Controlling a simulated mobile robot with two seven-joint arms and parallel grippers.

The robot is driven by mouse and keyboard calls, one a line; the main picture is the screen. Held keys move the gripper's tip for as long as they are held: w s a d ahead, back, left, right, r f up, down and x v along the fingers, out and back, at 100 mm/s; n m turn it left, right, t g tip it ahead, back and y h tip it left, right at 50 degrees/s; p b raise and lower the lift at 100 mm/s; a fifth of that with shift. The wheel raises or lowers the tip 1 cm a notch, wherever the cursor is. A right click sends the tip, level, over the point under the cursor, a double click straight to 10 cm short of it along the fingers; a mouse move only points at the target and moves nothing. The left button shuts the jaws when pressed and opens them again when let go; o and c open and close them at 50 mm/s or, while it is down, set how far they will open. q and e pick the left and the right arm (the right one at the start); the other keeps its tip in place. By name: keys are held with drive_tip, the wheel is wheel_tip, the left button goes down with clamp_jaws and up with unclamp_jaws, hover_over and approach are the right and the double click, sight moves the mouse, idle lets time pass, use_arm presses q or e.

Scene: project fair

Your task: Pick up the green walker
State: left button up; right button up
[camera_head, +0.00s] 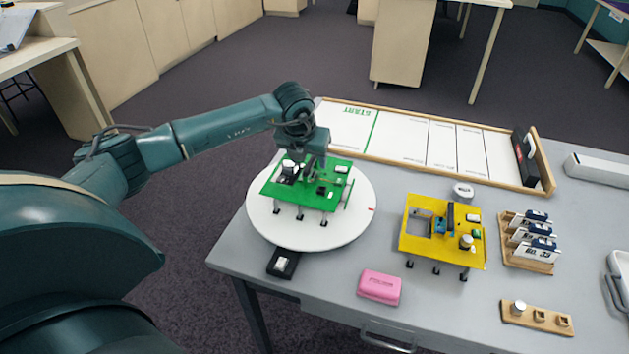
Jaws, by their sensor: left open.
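The green walker (329,196) is a flat green plate with small dark parts on top and short legs below. It stands on a round white turntable (340,232) at the left of the grey table. My left gripper (303,172) is directly over the far side of the green walker, pointing down. The gripper is open, and its fingertips are close to the dark parts on the plate. I cannot tell whether they touch. My right gripper is not in view.
A yellow walker (411,244) stands to the right. A pink box (379,287) and a black box (283,263) lie near the front edge. A white track (400,139) with a wooden border runs along the back. Wooden racks (525,262) stand at the right.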

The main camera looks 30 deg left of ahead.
sight(309, 163)
use_arm(q)
drive_tip(key=x, duration=0.4)
drive_tip(key=shift+f+p, duration=0.15)
drive_tip(key=shift+p, duration=0.15)
drive_tip(key=shift+s, duration=0.1)
drive_tip(key=shift+c, duration=0.3)
drive_tip(key=c, duration=0.8)
